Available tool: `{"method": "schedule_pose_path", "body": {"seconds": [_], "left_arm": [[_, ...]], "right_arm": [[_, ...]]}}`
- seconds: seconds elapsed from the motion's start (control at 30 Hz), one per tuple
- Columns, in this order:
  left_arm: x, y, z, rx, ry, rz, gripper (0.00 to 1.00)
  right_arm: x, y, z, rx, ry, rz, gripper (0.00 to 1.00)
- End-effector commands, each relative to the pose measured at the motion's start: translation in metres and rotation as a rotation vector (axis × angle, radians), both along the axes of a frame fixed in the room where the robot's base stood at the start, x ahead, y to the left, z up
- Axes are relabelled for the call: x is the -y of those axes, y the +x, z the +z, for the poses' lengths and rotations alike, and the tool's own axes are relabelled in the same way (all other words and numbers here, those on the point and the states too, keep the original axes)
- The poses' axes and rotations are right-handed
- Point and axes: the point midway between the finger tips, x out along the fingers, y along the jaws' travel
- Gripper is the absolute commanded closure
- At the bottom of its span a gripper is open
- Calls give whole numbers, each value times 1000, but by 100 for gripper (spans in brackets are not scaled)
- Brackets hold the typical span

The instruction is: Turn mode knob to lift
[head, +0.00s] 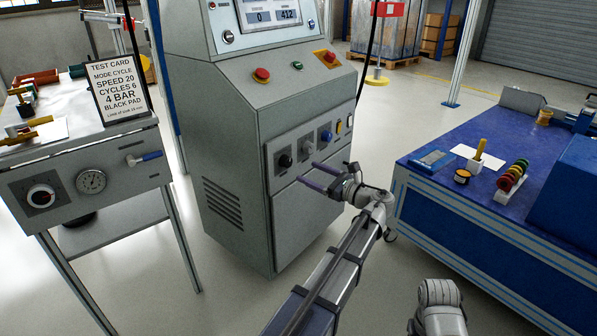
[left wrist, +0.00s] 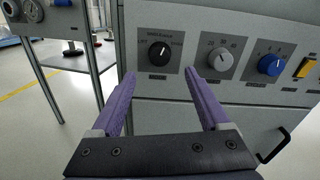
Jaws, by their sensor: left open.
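The mode knob is the black knob at the left of the grey cabinet's control row. It shows in the head view (head: 285,160) and in the left wrist view (left wrist: 159,52). Its white pointer looks roughly upright in the left wrist view; labels around it are too small to read surely. My left gripper (head: 306,171) is open and empty in front of the panel. In the left wrist view its purple fingers (left wrist: 159,73) point to either side of the knob, apart from it.
Right of the mode knob are a grey knob (left wrist: 220,59), a blue knob (left wrist: 271,64) and a yellow switch (left wrist: 305,67). A black handle (left wrist: 274,146) sits below. A side table (head: 80,150) with a test card (head: 118,88) stands left; a blue workbench (head: 480,205) stands right.

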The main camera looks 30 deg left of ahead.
Motion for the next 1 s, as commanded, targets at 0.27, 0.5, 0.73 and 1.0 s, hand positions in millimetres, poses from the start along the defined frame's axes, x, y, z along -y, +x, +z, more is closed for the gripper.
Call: {"method": "schedule_pose_path", "body": {"seconds": [0.27, 0.5, 0.73, 1.0], "left_arm": [[-36, 7, 0, 2, -2, 3, 21], [-65, 12, 0, 2, -2, 1, 21], [-75, 14, 0, 2, -2, 1, 21], [-75, 14, 0, 2, -2, 0, 27]], "right_arm": [[0, 0, 0, 0, 0, 0, 50], [0, 0, 0, 0, 0, 0, 50], [0, 0, 0, 0, 0, 0, 50], [0, 0, 0, 0, 0, 0, 50]]}}
